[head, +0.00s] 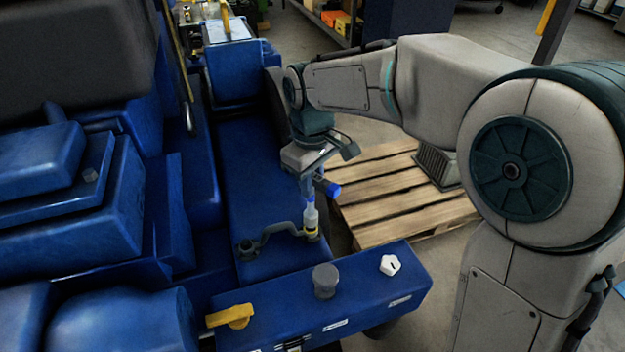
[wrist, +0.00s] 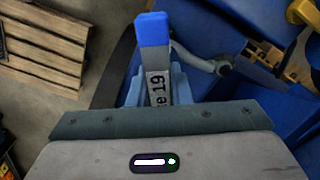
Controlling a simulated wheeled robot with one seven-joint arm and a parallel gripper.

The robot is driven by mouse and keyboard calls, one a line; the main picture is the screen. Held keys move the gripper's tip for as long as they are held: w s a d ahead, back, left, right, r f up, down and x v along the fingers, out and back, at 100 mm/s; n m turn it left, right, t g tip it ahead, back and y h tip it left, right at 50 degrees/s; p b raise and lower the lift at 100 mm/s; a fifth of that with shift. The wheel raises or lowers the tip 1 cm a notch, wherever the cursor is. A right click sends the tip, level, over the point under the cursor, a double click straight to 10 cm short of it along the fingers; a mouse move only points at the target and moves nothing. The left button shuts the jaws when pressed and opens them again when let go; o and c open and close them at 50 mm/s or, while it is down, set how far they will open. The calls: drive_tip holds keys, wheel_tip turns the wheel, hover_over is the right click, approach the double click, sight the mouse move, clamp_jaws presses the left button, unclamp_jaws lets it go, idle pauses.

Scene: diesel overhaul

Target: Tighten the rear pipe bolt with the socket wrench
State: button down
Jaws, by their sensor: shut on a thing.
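My gripper (head: 312,172) is shut on the socket wrench (head: 328,188), with its jaws pointing down over the blue engine block. The wrench has a blue handle end and a pale shaft hanging down to a yellow-banded socket. The socket is at the right end of a dark curved pipe (head: 275,232), over the flange there; whether it is seated on a bolt cannot be told. The pipe's left flange (head: 247,248) is uncovered. In the wrist view, the wrench (wrist: 153,30) shows a label with "19" between the jaws, and the pipe (wrist: 200,60) passes behind it.
Large blue engine housings (head: 70,190) fill the left. A wooden pallet (head: 405,195) lies on the floor at right. The space above the pipe's left end is open.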

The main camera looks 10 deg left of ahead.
drive_tip(key=shift+f+b, duration=0.55)
drive_tip(key=shift+f, duration=0.35)
drive_tip(key=m, duration=0.7)
drive_tip(key=shift+r, duration=0.1)
drive_tip(key=shift+n, duration=0.3)
drive_tip(key=c, duration=1.9)
unclamp_jaws()
clamp_jaws()
drive_tip(key=shift+r, duration=0.1)
drive_tip(key=shift+r+p, duration=1.25)
drive_tip(key=shift+r, duration=0.4)
